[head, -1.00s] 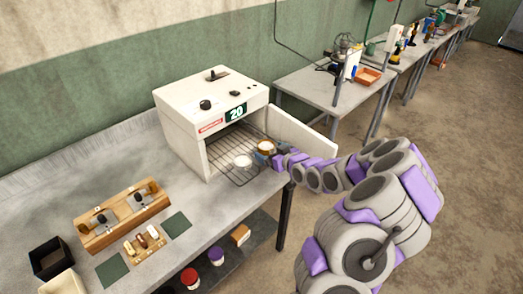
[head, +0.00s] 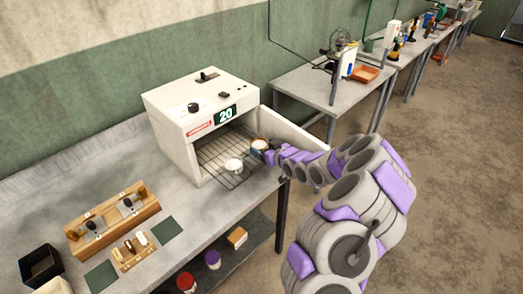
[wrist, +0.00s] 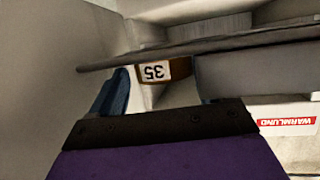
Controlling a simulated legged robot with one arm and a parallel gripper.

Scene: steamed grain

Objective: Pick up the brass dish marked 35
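The brass dish marked 35 (wrist: 154,71) shows in the wrist view with its white label upside down, just beyond and between my two blue fingers. In the head view the brass dish (head: 259,144) is at the right side of the wire rack, by the oven's open door. My gripper (head: 265,153) is right at it, reaching in from the right. The fingers (wrist: 162,88) stand apart, with a narrow gap seen beside the dish. Contact is not clear. A dark bar crosses the wrist view close against the dish, and the dish's base is hidden.
A pale dish (head: 234,164) sits on the wire rack (head: 211,151) left of the brass dish. The white oven (head: 196,108) with its open door (head: 297,130) encloses the space. A wooden holder (head: 112,222) stands on the grey table (head: 60,180) at the left.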

